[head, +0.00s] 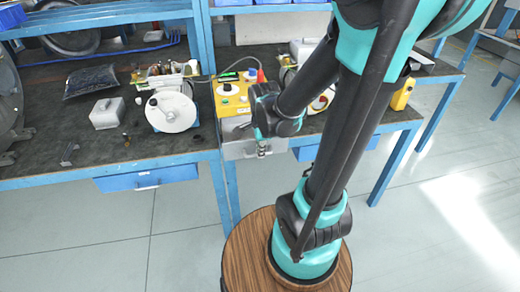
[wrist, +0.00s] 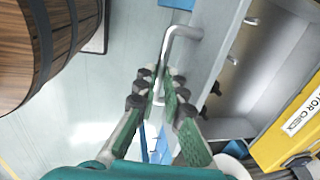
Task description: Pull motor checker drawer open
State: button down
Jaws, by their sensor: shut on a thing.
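The motor checker is a yellow box (head: 231,100) on the bench in the head view; its yellow face with a "MOTOR CHECK" label (wrist: 300,112) shows at the right of the wrist view. Its grey metal drawer (head: 236,152) sticks out past the bench front; in the wrist view the drawer (wrist: 252,75) stands open, with its inside showing. My gripper (wrist: 164,90) is shut on the drawer's bent metal bar handle (wrist: 183,32), with the green pads on either side of it. In the head view my gripper (head: 262,150) is at the drawer front, and the handle is mostly hidden.
A blue-framed workbench (head: 110,170) carries a white round reel-like part (head: 171,112), a grey box (head: 106,113) and a dark bag (head: 91,82). A blue bench drawer (head: 147,178) is at left. A round wooden-topped thing (head: 245,262) stands in front. Floor at right is clear.

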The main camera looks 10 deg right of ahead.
jog(key=c, duration=1.6)
grip_release()
jog(key=shift+r, duration=0.1)
notch_tip(320, 180, up, 12)
jog(key=s, duration=0.2)
jog(key=shift+s+f, duration=0.15)
jog(key=shift+f, duration=0.05)
jog(key=shift+f, duration=0.1)
jog(key=s+d+f+n+t, duration=0.1)
jog(key=s+d+f+n, duration=0.1)
jog(key=f+n, duration=0.4)
jog(key=s+d+f+n+t, duration=0.1)
jog(key=f+n, duration=0.5)
jog(key=n, duration=0.6)
jog(key=shift+s+d, duration=0.45)
jog(key=shift+s, duration=0.2)
